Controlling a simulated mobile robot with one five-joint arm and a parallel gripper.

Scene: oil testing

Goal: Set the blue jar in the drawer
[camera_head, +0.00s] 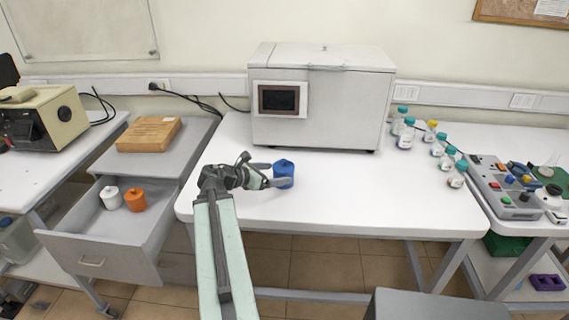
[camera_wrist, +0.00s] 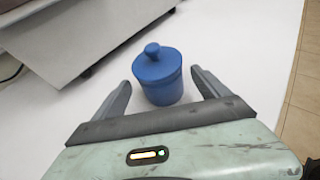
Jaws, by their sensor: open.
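The blue jar (camera_head: 284,174), with a round knob on its lid, stands upright on the white table (camera_head: 350,205). My gripper (camera_head: 276,174) is at the jar, coming from the left. In the wrist view, the jar (camera_wrist: 158,75) stands between the tips of my open gripper (camera_wrist: 158,88), with a gap visible on each side. The grey drawer (camera_head: 95,235) at the left is pulled out. A white jar (camera_head: 111,198) and an orange jar (camera_head: 135,200) stand inside it toward the back, and its front part is bare.
A large white machine (camera_head: 322,105) stands behind the jar. A wooden box (camera_head: 149,134) lies on top of the drawer cabinet. Several capped bottles (camera_head: 405,134) and a control box (camera_head: 510,190) are at the right. The table around the jar is clear.

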